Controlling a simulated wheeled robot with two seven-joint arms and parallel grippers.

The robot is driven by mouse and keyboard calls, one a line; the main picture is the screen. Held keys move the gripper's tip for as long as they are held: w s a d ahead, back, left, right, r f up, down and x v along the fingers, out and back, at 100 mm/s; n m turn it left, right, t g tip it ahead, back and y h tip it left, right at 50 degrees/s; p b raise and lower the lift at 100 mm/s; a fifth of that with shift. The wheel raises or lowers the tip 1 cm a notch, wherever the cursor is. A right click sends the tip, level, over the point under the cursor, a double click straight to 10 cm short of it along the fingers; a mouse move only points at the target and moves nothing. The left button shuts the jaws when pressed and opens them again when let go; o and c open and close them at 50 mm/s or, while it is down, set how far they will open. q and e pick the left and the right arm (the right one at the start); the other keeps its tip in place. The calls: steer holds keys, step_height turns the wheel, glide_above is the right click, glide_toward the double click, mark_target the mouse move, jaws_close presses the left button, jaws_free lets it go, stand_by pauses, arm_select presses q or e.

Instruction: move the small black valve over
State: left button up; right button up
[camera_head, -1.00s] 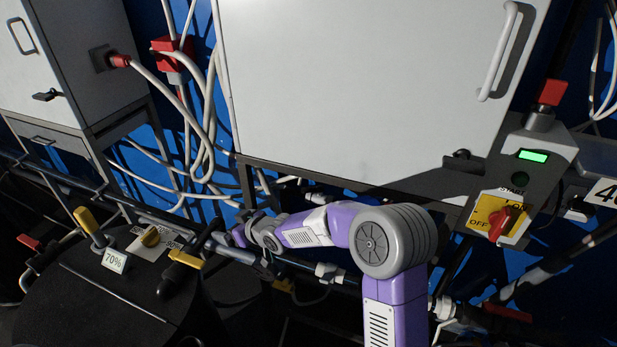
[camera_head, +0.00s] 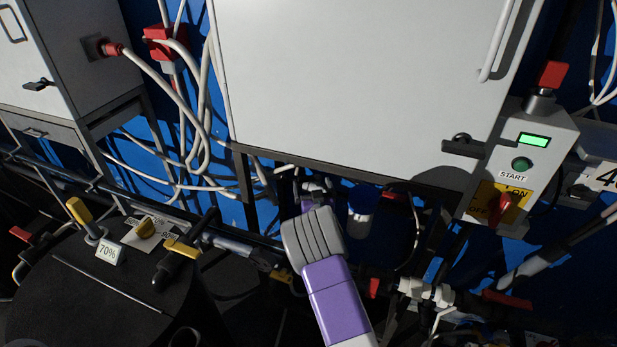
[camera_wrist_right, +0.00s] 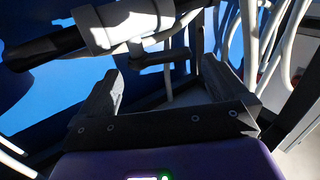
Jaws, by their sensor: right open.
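In the right wrist view, a small black valve handle (camera_wrist_right: 160,58) sticks out below a pale grey pipe fitting (camera_wrist_right: 122,22) on a dark pipe. My right gripper (camera_wrist_right: 162,68) is open, with one finger on each side of the handle in the picture. I see no clear contact, and cannot tell how deep the handle lies between the fingers. In the head view, my right arm's grey joint hides most of this gripper, and I cannot pick out the handle there. My left gripper is not in view.
A large white cabinet (camera_head: 360,80) stands above the pipes. A control box (camera_head: 530,150) with a green display and red knob is at right. A black drum (camera_head: 100,285) with yellow-handled valves stands at lower left. White cables (camera_wrist_right: 270,40) hang right of the gripper.

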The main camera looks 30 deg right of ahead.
steer(key=shift+b+x, duration=0.4)
steer(key=shift+x, duration=2.85)
steer(key=c, duration=0.9)
